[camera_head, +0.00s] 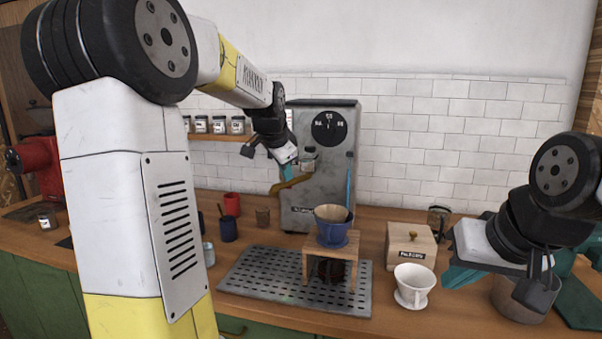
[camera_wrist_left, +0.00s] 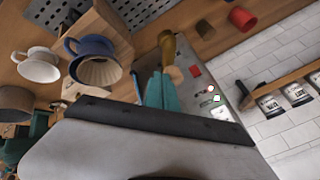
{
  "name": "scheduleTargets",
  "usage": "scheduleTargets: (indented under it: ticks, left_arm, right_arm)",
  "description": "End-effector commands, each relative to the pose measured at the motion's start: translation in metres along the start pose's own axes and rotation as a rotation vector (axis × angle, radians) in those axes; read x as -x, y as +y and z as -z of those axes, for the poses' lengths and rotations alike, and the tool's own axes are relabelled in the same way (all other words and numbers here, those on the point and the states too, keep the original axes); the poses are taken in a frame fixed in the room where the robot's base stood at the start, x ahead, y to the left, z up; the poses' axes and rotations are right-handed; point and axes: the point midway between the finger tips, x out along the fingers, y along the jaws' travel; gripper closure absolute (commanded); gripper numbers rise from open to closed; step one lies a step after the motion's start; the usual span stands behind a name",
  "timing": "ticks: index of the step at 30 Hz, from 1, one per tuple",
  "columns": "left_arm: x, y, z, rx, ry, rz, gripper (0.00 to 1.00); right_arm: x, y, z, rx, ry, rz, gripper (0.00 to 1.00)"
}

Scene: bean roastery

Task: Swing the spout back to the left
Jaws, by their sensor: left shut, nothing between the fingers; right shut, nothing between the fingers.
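The brass-coloured spout (camera_head: 291,184) is on the front of the grey machine (camera_head: 305,213). In the head view its free end points left and slightly down. It also shows in the left wrist view (camera_wrist_left: 167,46), just beyond the fingertips. My left gripper (camera_head: 287,172) is shut and empty, with its teal fingers at the spout; they also show in the left wrist view (camera_wrist_left: 161,92). I cannot tell whether they touch it. My right gripper (camera_head: 457,274) is shut and empty at the right, above the counter.
A blue dripper (camera_head: 331,232) sits on a wooden stand (camera_head: 317,259) over the perforated drip tray (camera_head: 255,279).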

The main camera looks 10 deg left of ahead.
Motion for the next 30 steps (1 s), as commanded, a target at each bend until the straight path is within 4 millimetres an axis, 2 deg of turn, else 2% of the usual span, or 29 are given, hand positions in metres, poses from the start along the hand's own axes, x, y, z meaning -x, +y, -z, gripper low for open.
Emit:
scheduleTargets:
  ticks: [7,15,30]
  left_arm:
    - [0.000,-0.001,-0.001,0.001,-0.001,0.000,1.00]
    - [-0.007,-0.027,-0.015,0.002,-0.002,-0.001,1.00]
    - [-0.006,-0.027,-0.014,0.002,-0.001,0.004,1.00]
  right_arm:
    - [0.000,0.000,0.000,0.000,0.000,0.000,1.00]
    - [0.000,0.000,0.000,0.000,0.000,0.000,1.00]
    - [0.000,0.000,0.000,0.000,0.000,0.000,1.00]
